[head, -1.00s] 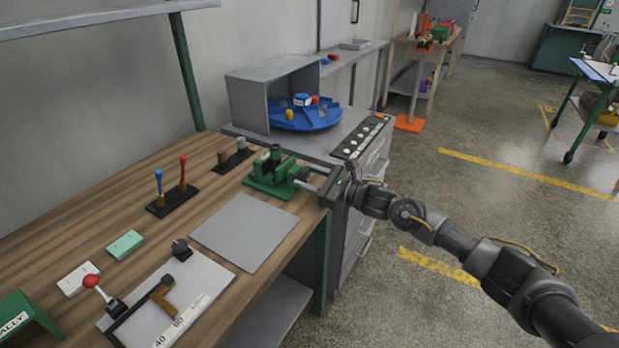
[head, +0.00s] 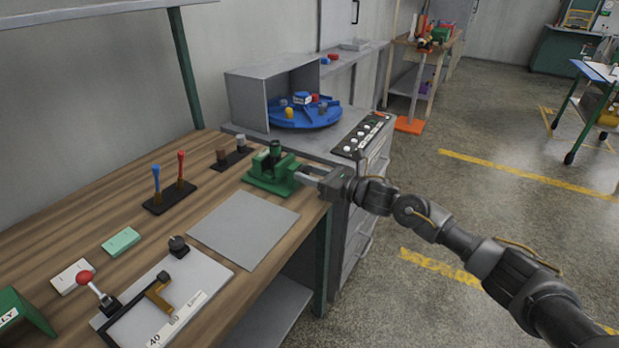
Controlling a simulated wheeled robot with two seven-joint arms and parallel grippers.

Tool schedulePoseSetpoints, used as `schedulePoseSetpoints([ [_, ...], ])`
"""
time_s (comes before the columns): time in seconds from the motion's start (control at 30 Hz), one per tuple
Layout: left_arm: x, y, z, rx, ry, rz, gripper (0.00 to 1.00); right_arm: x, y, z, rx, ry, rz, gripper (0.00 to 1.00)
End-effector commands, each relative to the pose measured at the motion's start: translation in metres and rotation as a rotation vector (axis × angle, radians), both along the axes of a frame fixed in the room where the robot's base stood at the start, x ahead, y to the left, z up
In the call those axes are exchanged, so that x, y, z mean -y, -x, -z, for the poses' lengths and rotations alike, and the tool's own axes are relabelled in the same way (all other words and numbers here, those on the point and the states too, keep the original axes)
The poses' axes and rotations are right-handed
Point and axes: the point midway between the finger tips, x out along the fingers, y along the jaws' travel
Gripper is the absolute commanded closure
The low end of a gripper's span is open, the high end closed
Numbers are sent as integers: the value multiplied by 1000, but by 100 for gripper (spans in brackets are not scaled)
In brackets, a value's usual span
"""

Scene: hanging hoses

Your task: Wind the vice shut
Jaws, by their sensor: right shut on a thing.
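The green vice (head: 272,171) stands on the wooden bench near its right end, with a dark green cylindrical part (head: 275,148) upright at its jaws. My right gripper (head: 312,177) reaches in from the right to the vice's screw end. Its fingers are shut on the vice's handle, which they and the gripper body mostly hide. The jaw gap of the vice is too small to judge. My left gripper is not in view.
A grey plate (head: 243,229) lies in front of the vice. Two levers (head: 168,192) and a clamp fixture (head: 160,300) stand further left. Behind is a blue turntable (head: 305,117) with small parts, beside a button panel (head: 362,135).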

Motion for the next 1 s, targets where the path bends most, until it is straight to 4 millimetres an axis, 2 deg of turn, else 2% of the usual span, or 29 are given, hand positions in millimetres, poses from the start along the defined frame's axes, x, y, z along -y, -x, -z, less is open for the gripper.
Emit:
schedulePoseSetpoints([
  [0.4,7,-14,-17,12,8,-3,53,0,0,1,-166,-121,0,82],
  [0.97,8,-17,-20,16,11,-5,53,0,0,0,-193,-140,0,82],
  [1.0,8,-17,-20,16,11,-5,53,0,0,0,-193,-140,0,55],
])
